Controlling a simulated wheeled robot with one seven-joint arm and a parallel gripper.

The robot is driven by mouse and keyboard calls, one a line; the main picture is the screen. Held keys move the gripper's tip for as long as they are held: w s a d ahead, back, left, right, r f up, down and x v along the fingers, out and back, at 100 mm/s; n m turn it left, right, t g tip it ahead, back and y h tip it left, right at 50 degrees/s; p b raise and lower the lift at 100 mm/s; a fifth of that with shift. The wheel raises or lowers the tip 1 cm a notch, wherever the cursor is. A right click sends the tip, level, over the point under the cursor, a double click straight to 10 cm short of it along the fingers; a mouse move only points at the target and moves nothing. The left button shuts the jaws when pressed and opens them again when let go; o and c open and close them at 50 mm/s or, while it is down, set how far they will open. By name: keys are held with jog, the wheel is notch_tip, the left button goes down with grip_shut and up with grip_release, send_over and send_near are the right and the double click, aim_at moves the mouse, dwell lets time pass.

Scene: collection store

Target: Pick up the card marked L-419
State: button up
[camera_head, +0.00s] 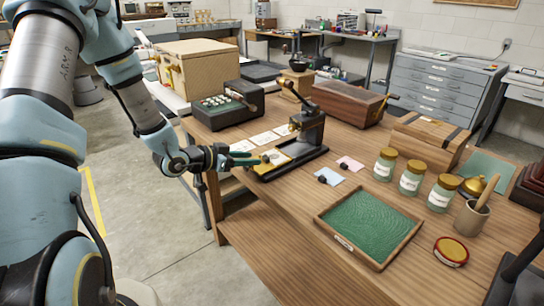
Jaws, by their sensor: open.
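Several small cards lie on the wooden table, and their markings are too small to read, so I cannot tell which is L-419. White cards (264,138) lie behind and left of a dark hand press (309,130). A yellowish card or plate (272,159) lies at the press's left. A pale blue card (333,172) and a pink card (352,163) lie to the right of the press, each with a small dark object at it. My gripper (250,158) is open at the table's left edge, close to the yellowish piece. Whether it touches anything is unclear.
A green-lined tray (325,222) lies at the front. Lidded jars (411,178), a cup (470,218) and a round red-rimmed tin (451,251) stand to the right. Wooden boxes (348,101) and a dark keyed device (222,106) stand behind. Bare tabletop lies left of the tray.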

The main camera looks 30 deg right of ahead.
aim_at(264, 157)
jog(key=p+x, duration=0.2)
jog(key=x, duration=0.1)
jog(key=shift+w+d, duration=0.1)
jog(key=shift+d, duration=0.3)
jog(key=shift+w+d+f, duration=0.1)
jog(key=shift+d+f, duration=0.2)
jog(key=shift+d, duration=0.15)
grip_shut()
